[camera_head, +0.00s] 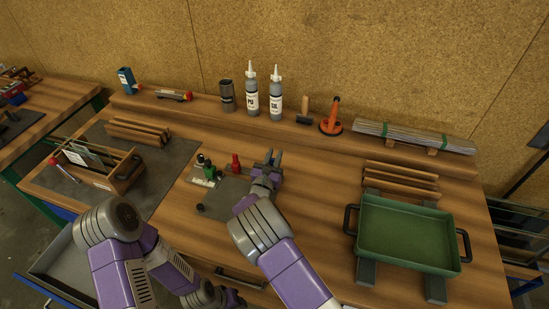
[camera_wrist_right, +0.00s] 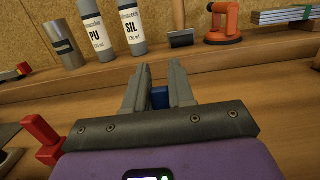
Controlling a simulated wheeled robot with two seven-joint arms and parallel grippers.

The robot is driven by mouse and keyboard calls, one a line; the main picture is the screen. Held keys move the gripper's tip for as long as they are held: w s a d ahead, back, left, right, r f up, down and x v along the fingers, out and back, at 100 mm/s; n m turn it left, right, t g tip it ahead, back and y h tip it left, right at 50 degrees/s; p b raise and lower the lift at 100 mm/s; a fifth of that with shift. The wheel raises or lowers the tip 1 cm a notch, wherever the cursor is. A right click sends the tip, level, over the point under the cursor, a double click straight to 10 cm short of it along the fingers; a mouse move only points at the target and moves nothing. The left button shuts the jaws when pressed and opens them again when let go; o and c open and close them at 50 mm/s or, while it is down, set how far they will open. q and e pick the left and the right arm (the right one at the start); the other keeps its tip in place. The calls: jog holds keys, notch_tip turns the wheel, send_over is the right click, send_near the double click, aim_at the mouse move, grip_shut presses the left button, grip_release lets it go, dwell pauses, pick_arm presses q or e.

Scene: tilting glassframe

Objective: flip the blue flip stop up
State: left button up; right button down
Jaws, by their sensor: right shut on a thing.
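The blue flip stop (camera_wrist_right: 160,97) shows in the right wrist view as a small blue block between the fingers of my right gripper (camera_wrist_right: 159,88). The fingers are shut on it, and they hide most of it. Whether it stands up or lies down cannot be told. In the head view my right gripper (camera_head: 273,158) is low over the bench at the right end of the fixture, and the stop cannot be made out clearly there.
A red clamp (camera_head: 235,163), also at left in the wrist view (camera_wrist_right: 42,138), and green parts (camera_head: 203,166) stand left of my right gripper, by a grey plate (camera_head: 226,196). Bottles (camera_head: 251,96) line the shelf behind. A green tray (camera_head: 405,238) sits right; a wooden crate (camera_head: 125,172) left.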

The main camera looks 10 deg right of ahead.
aim_at(272, 161)
jog(key=c, duration=1)
grip_release()
jog(key=shift+c, duration=0.2)
jog(key=v, duration=0.7)
jog(key=shift+s+p, duration=0.3)
jog(key=shift+p, duration=0.1)
